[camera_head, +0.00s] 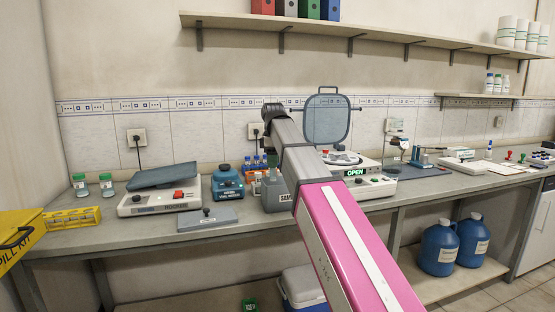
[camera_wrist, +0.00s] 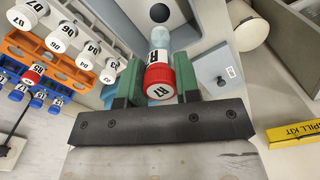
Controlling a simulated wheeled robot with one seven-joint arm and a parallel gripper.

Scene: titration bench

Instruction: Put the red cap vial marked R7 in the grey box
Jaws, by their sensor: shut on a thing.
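The red cap vial marked R7 (camera_wrist: 159,78) is between the green fingers of my gripper (camera_wrist: 158,84) in the wrist view. The fingers are shut on it, and its red cap faces the camera. Its clear body points away, over the edge of a grey box-like opening at the top of the view. The grey box (camera_head: 276,197), with part of a "SAM..." label showing, stands on the bench in the head view, partly hidden by my arm.
A grey lid with a knob (camera_head: 208,219) lies on the bench left of the box; it also shows in the wrist view (camera_wrist: 220,78). A blue mixer (camera_head: 227,185) and a rocker (camera_head: 158,200) stand left. Orange (camera_wrist: 40,57) and blue (camera_wrist: 12,76) racks hold capped vials.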

